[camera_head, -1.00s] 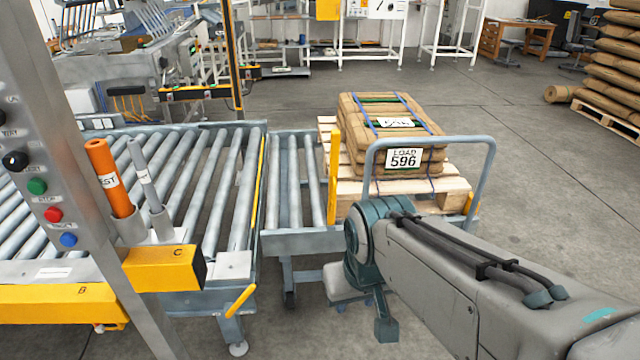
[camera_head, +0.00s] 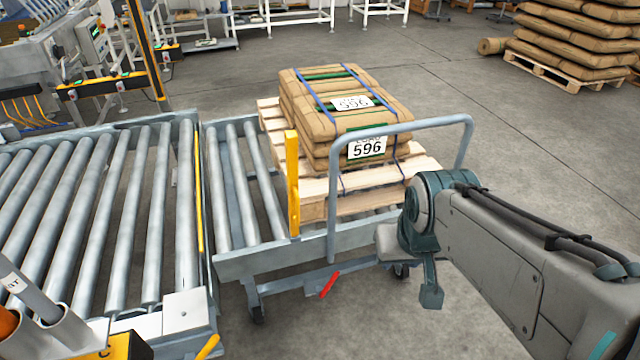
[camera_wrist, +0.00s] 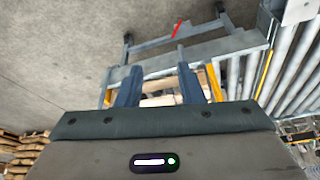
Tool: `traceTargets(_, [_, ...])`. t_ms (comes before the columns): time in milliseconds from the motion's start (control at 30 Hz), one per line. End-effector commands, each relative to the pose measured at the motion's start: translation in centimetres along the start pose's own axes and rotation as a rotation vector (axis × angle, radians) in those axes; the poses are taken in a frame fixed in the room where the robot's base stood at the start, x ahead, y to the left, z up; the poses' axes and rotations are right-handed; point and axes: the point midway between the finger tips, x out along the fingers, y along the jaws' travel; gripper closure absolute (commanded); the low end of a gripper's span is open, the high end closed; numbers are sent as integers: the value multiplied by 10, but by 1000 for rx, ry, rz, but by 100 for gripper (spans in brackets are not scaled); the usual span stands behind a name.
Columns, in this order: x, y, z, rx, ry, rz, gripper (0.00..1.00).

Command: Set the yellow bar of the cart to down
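The cart (camera_head: 285,257) is a grey roller frame with a tall looped handle. Its yellow bar (camera_head: 292,183) stands upright at the cart's front, left of the handle. In the wrist view a yellow piece, probably this bar (camera_wrist: 214,82), shows just right of the right finger. My gripper (camera_wrist: 159,68) is open, with nothing between its two fingers, and it points toward the cart. It is apart from the bar as far as I can tell. In the head view my gripper is not clearly visible.
A pallet (camera_head: 315,208) with strapped brown sacks (camera_head: 330,100) labelled 596 rests on the cart. A red pedal (camera_head: 330,284) sits low on the cart, also in the wrist view (camera_wrist: 178,28). A roller conveyor (camera_head: 130,230) adjoins at left. Floor at right is open.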

Motion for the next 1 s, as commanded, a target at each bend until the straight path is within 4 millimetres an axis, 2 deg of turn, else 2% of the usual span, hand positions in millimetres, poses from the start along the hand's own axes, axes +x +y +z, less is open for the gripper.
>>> traceTargets(33, [27,0,-3,-10,35,8,66])
traceTargets(200, [95,0,-39,-50,243,30,66])
traceTargets(367, [149,-9,-73,-102,454,18,66])
traceTargets(500, [190,-27,-96,-156,637,-26,66])
traceTargets(700, [240,-63,-115,-231,888,-142,66])
traceTargets(800, [257,-82,-118,-259,1002,-216,66])
traceTargets(1000, [274,-109,-115,-291,1162,-345,66])
